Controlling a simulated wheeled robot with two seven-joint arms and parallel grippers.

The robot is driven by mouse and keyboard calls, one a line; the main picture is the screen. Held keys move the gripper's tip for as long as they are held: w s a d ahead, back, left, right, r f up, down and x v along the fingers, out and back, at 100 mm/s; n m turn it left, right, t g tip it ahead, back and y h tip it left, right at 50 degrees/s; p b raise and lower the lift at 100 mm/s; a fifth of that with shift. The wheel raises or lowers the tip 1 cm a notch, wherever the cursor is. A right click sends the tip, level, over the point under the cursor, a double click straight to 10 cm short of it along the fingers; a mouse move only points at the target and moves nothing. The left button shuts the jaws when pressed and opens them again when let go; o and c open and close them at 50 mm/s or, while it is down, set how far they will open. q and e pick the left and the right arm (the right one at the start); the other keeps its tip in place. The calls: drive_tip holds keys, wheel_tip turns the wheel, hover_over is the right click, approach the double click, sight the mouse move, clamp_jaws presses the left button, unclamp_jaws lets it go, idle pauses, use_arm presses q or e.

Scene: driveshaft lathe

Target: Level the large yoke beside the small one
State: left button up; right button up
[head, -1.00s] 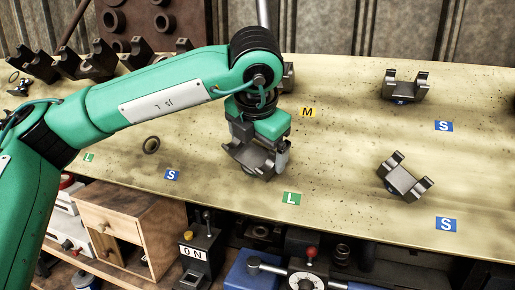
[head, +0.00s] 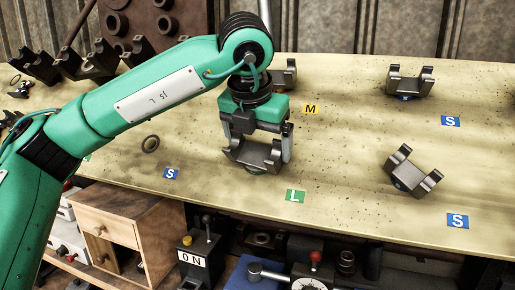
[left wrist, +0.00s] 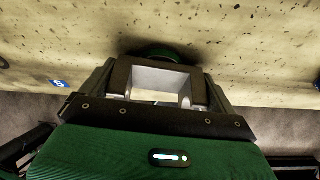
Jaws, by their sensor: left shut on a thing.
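The large yoke (head: 253,154), a dark grey U-shaped fork, is just behind the green L label (head: 295,196) in the head view. It stands about level with its prongs up. My left gripper (head: 258,143) points down from above and is shut on it, a finger at each side. In the left wrist view the yoke (left wrist: 160,82) is between the fingers, partly hidden by the gripper body, with a green round part beyond it. A small yoke (head: 411,170) at the right is tilted. Another small yoke (head: 409,82) behind it is upright. My right gripper is out of view.
Another yoke (head: 286,74) stands behind my left gripper, partly hidden by the arm. A dark ring (head: 150,144) lies left on the board (head: 340,190). Several yokes stand at the far left. The board between the large and small yokes is clear.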

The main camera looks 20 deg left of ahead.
use_arm(q)
drive_tip(key=shift+n+h+b, duration=0.3)
drive_tip(key=shift+n+b, duration=0.4)
drive_tip(key=shift+b, duration=0.15)
drive_tip(key=shift+f, duration=0.15)
drive_tip(key=o, duration=1.7)
drive_tip(key=shift+s+d, duration=0.1)
drive_tip(key=shift+s+r, duration=0.1)
drive_tip(key=shift+r, duration=0.25)
drive_tip(key=b+v, duration=0.2)
drive_tip(key=v, duration=1.1)
drive_tip(key=shift+r, duration=0.1)
